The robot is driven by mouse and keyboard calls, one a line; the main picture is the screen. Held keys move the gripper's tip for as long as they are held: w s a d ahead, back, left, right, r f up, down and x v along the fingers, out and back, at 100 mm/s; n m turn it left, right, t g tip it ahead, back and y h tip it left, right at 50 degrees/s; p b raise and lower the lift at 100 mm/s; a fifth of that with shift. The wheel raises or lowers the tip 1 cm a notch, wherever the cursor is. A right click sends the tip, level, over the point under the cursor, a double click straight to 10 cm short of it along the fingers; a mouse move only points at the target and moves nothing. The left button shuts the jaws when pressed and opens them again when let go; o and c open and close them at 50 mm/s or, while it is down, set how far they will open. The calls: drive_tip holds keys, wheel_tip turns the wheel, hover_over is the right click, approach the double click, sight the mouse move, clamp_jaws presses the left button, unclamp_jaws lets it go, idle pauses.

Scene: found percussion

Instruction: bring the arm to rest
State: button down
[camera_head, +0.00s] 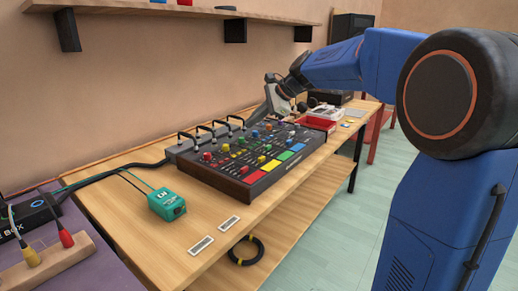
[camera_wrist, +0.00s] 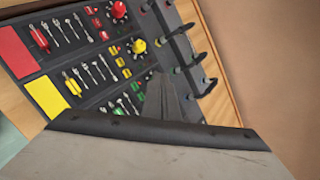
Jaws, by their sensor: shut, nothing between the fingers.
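My arm is blue with black joints and reaches from the right over the far end of the bench in the head view. In the wrist view my gripper (camera_wrist: 160,82) shows as dark grey fingers close together, shut and empty, in front of the panel (camera_wrist: 105,88). The panel has colored knobs, toggle switches and colored pads, with black handles along its wall side. I cannot tell the height of the fingers above it.
The wooden bench (camera_head: 110,201) carries a teal box (camera_head: 167,204) with cables and a red tray (camera_head: 318,122) at the far end. A shelf (camera_head: 180,10) runs along the wall above. Open floor (camera_head: 345,225) lies right of the bench.

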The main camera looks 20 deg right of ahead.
drive_tip(key=shift+r, duration=0.1)
drive_tip(key=s+f+n+h, duration=0.1)
drive_tip(key=s+f+n, duration=0.1)
drive_tip(key=s, duration=0.4)
drive_tip(key=s+f+n+h, duration=0.1)
drive_tip(key=s+f+n, duration=0.1)
drive_tip(key=s, duration=0.5)
drive_tip(key=s+f+n+g+h, duration=0.1)
drive_tip(key=s+f+n, duration=0.1)
drive_tip(key=s, duration=0.5)
drive_tip(key=shift+s+d+n, duration=0.25)
drive_tip(key=shift+n, duration=0.55)
drive_tip(key=s+d+f+n+h, duration=0.2)
drive_tip(key=s+f+n, duration=0.3)
drive_tip(key=s, duration=0.6)
drive_tip(key=s+d+f+n+h, duration=0.1)
drive_tip(key=s+d+f+n, duration=0.2)
drive_tip(key=s+f, duration=0.6)
drive_tip(key=shift+s+d+n+h, duration=0.25)
drive_tip(key=shift+s+n+h, duration=0.15)
drive_tip(key=shift+s+n, duration=0.55)
drive_tip(key=shift+a, duration=0.1)
